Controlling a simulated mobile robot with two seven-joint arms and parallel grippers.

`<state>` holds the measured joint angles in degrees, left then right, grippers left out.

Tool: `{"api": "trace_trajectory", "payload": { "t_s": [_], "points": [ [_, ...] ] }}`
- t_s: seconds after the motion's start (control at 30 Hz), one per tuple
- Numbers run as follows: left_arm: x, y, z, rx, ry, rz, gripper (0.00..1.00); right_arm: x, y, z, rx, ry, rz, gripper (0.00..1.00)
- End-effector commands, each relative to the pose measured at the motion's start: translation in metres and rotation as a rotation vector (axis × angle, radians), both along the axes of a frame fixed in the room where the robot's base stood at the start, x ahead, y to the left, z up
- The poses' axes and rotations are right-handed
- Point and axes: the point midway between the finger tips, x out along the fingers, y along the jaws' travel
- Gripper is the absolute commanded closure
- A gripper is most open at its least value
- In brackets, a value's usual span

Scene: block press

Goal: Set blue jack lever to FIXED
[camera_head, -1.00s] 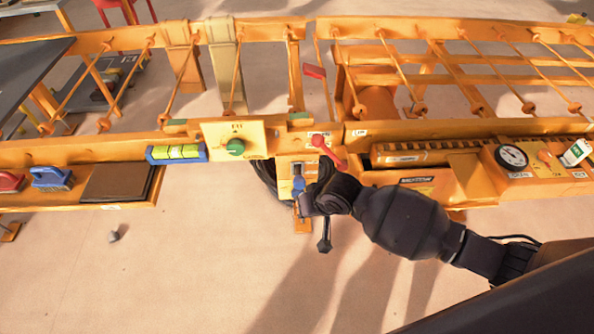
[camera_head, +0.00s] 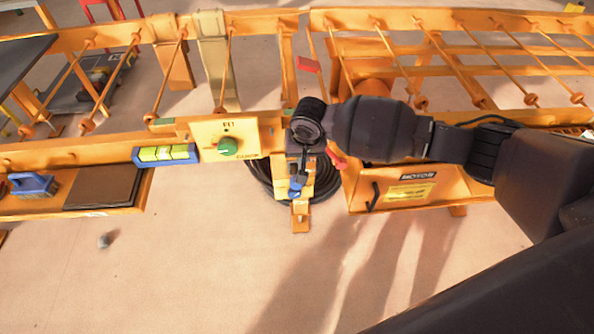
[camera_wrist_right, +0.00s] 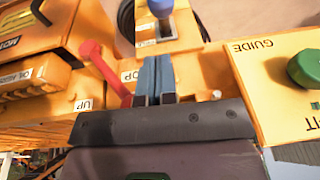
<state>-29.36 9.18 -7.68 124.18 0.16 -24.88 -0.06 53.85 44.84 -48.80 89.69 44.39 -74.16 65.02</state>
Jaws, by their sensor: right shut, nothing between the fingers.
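The blue jack lever's knob (camera_head: 296,187) shows in the head view on the orange jack post below the control panel. In the right wrist view the blue knob (camera_wrist_right: 160,7) stands at the top edge, above a metal plate. My right gripper (camera_head: 301,168) hangs over the post from above, just beside the knob in the head view. In the wrist view its fingers (camera_wrist_right: 154,68) are shut and empty, pointing toward the knob with a visible gap. I cannot read a FIXED label. My left gripper is not in view.
A red lever (camera_wrist_right: 97,62) beside an UP label is close to my right fingers. A panel with a green knob (camera_head: 228,146) is at the left, and a motor box (camera_head: 405,190) at the right. A coiled black cable (camera_head: 262,172) lies behind the post.

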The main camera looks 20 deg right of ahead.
Motion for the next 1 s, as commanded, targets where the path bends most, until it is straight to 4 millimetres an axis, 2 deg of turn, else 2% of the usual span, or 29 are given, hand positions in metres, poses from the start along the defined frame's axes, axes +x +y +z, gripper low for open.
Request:
{"api": "trace_trajectory", "payload": {
  "t_s": [0.23,0.37,0.7,0.83,1.0],
  "points": [
    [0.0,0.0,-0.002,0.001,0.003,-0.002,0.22,0.0,0.0,-0.001,0.001,0.0,0.001,1.0],
    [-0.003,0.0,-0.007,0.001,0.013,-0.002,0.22,0.001,0.0,-0.009,0.0,0.003,0.002,1.0],
    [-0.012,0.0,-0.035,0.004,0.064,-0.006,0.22,0.01,0.0,-0.067,-0.001,0.011,0.003,1.0],
    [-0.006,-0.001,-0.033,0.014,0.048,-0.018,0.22,0.014,0.001,-0.084,-0.001,0.009,0.003,1.0],
    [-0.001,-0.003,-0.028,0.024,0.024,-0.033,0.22,0.019,0.001,-0.096,0.001,0.004,0.002,1.0]
  ]
}}
